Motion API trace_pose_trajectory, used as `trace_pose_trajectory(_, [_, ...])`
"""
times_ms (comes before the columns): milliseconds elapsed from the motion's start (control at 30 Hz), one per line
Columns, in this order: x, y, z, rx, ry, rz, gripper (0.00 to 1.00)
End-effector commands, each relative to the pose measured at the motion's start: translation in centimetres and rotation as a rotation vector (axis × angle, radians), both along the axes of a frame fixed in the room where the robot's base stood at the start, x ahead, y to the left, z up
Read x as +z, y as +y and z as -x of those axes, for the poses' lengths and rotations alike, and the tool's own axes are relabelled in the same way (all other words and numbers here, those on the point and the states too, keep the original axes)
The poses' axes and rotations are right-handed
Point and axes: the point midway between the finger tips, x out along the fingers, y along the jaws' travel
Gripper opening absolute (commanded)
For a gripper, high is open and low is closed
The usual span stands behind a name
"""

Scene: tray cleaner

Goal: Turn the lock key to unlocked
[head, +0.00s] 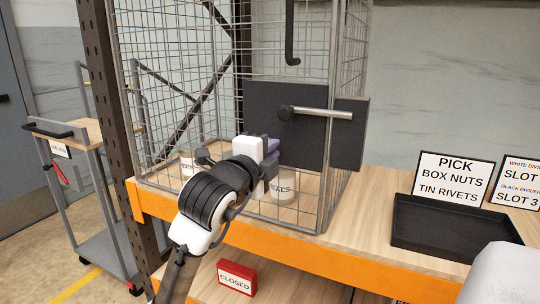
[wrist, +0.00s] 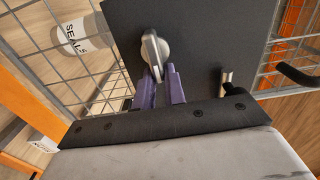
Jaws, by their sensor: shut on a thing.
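The lock key (wrist: 153,50) is a grey turn handle on a round base, set in the dark plate (wrist: 205,30) of the wire cage. In the wrist view, its narrow end reaches between the purple fingertips of my gripper (wrist: 163,74), which is shut on it. In the head view my gripper (head: 270,146) is against the lower left part of the dark plate (head: 345,150), and it hides the key. I cannot read any locked or unlocked marking.
A metal latch bar (head: 322,113) sticks out above my gripper. A can labelled SEALS (head: 284,190) and another can (head: 187,163) stand inside the wire cage (head: 327,190). A black tray (head: 450,225) and a PICK sign (head: 455,178) are right. A red CLOSED sign (head: 237,277) is below.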

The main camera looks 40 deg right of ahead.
Motion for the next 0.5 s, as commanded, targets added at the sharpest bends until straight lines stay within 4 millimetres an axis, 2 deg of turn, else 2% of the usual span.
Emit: trace_pose_trajectory(500, [-0.15, -0.06, 0.07, -0.002, -0.035, -0.017, 0.00])
